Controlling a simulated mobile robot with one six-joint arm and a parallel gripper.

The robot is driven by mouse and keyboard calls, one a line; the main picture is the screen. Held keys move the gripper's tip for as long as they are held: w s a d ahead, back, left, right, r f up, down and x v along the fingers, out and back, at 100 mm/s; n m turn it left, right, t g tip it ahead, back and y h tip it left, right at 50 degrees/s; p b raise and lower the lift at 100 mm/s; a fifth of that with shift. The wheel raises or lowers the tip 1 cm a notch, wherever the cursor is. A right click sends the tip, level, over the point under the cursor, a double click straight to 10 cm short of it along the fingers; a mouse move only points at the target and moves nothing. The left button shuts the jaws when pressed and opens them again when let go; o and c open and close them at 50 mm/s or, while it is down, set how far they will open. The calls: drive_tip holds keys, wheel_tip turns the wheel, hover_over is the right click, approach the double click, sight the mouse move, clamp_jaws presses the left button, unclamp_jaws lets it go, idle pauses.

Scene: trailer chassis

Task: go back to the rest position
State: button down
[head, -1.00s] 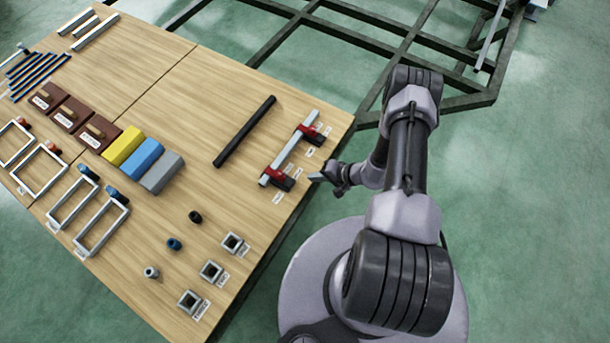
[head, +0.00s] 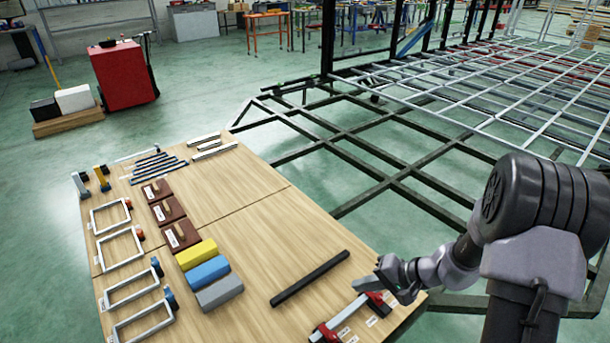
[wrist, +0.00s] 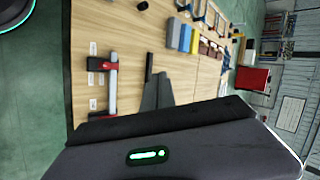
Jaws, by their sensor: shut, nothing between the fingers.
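My gripper (head: 370,283) is at the right end of the wooden table (head: 250,285) in the head view, above or beside the red-and-grey clamp (head: 345,318). Its fingers are together with nothing between them. In the wrist view the gripper fingers (wrist: 157,92) point over the table, close to the clamp (wrist: 108,85) and the black bar (wrist: 149,68). I cannot tell the exact height of the gripper above the table.
Yellow, blue and grey blocks (head: 208,271), brown blocks (head: 170,212) and several grey frames (head: 125,248) lie on the table. The dark trailer chassis (head: 385,175) stands behind it. A red cabinet (head: 124,74) is at the back left. Green floor lies open between.

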drive_tip(key=s+a+r+n+h, duration=0.1)
drive_tip(key=s+a+r, duration=0.1)
drive_tip(key=s+r, duration=0.35)
drive_tip(key=s+a+r+g+h, duration=0.1)
drive_tip(key=s+a+r, duration=0.15)
drive_tip(key=r, duration=0.55)
drive_tip(key=s+a+r+n+h, duration=0.1)
drive_tip(key=s+a+r, duration=0.2)
drive_tip(key=r, duration=0.3)
drive_tip(key=s+r+t+h, duration=0.1)
drive_tip(key=s+r, duration=0.2)
drive_tip(key=s, duration=0.2)
drive_tip(key=s+d+r+t+h, duration=0.1)
drive_tip(key=s+r+h, duration=0.1)
drive_tip(key=s, duration=0.4)
drive_tip(key=shift+s+d+r+m+t, duration=0.25)
drive_tip(key=shift+d+r+m+t, duration=0.05)
drive_tip(key=shift+r+m, duration=0.15)
